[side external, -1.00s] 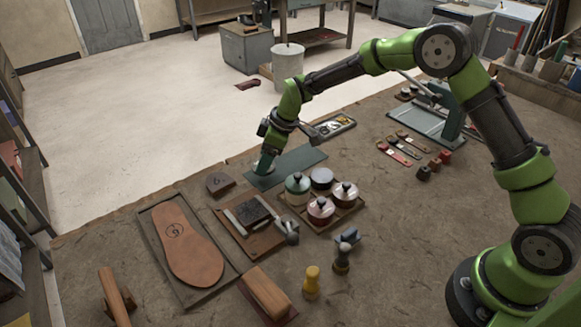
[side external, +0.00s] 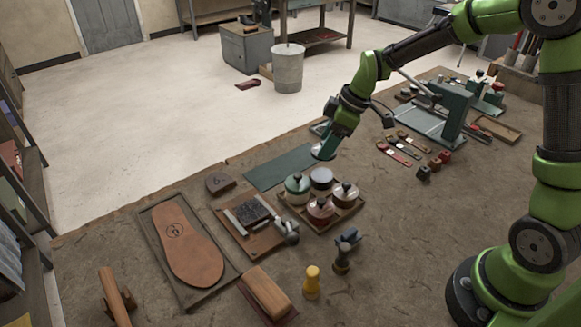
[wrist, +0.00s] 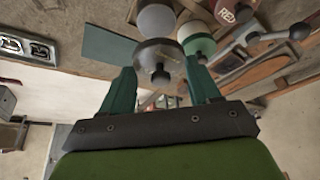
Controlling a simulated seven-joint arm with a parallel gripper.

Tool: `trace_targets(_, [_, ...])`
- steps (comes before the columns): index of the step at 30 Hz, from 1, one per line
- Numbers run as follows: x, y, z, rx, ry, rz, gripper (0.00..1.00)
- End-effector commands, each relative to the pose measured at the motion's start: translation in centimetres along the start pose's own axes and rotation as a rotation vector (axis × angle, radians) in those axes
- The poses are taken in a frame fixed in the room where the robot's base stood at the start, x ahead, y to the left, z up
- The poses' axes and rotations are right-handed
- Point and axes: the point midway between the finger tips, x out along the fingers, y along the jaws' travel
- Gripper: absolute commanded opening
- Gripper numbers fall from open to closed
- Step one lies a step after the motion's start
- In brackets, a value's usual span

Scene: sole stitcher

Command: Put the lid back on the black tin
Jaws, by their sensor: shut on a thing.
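My gripper (side external: 325,143) is shut on a round grey metal lid with a dark knob, held in the air past the back corner of a wooden tray. In the wrist view the lid (wrist: 150,55) sits between my gripper's two green fingers (wrist: 160,80), its knob towards the palm. The tin without a lid (side external: 321,176), which I take for the black tin, stands at the tray's back and shows a pale flat top. It also shows in the wrist view (wrist: 156,20), just beyond the lid and apart from it. Its side colour is hard to tell.
The tray (side external: 327,222) also holds a green tin (side external: 297,187), a red tin (side external: 320,211) and another lidded tin (side external: 345,194), all with knobbed lids. A bare green mat (side external: 275,170) lies behind it. A press (side external: 452,105) stands to the right.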

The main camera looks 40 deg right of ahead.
Motion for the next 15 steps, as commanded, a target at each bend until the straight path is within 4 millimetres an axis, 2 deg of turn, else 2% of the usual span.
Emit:
trace_targets(8, [1.6, -0.2, 0.7, -0.034, 0.0, -0.004, 0.33])
trace_targets(15, [3.8, -0.2, 1.6, -0.032, 0.0, -0.005, 0.33])
